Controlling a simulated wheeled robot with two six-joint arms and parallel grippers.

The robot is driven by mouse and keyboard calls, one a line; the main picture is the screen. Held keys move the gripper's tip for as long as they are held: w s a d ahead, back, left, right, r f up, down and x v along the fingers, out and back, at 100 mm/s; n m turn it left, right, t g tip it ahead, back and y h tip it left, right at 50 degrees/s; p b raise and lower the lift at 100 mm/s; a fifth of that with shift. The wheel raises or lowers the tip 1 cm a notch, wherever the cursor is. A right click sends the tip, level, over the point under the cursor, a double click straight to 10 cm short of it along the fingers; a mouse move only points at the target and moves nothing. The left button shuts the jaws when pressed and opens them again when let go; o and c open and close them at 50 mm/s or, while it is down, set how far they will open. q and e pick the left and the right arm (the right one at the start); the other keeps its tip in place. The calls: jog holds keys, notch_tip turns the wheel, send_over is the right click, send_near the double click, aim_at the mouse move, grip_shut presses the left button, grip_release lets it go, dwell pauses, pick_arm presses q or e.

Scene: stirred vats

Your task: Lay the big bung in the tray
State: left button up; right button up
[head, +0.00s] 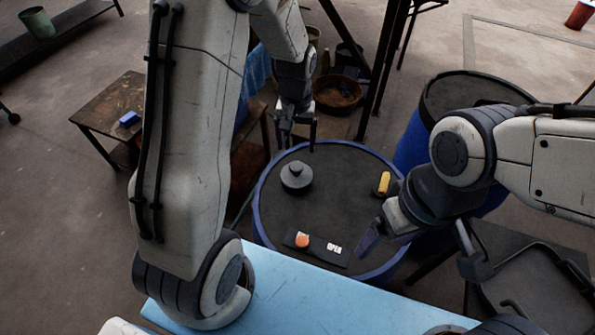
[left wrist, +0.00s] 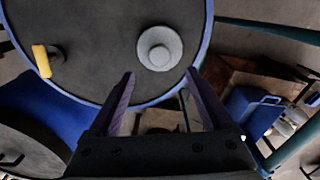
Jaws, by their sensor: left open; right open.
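The big bung (head: 296,178), a grey stepped round piece, sits on the dark top of a blue-rimmed vat (head: 345,205). It also shows in the left wrist view (left wrist: 160,48). My left gripper (head: 299,138) is open and empty at the vat's far edge, just beyond the bung. In the left wrist view its fingers (left wrist: 160,76) are spread, with the bung ahead of their tips and not between them. My right gripper (head: 420,252) is open over the vat's near right side, partly hidden by its own arm. I cannot make out a tray for certain.
A yellow handle (head: 383,183) stands at the vat top's right. A dark panel with an orange button (head: 302,240) and an "OPEN" label (head: 334,248) lies near its front. A light blue surface (head: 320,300) is in front. A low table (head: 105,105) holds a blue block (head: 129,119).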

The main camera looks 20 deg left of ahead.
pick_arm(q)
send_over(296, 166)
notch_tip(296, 166, down, 4)
jog(key=shift+f, duration=0.2)
jog(key=shift+f+p, duration=0.8)
jog(key=shift+f, duration=1.85)
grip_shut()
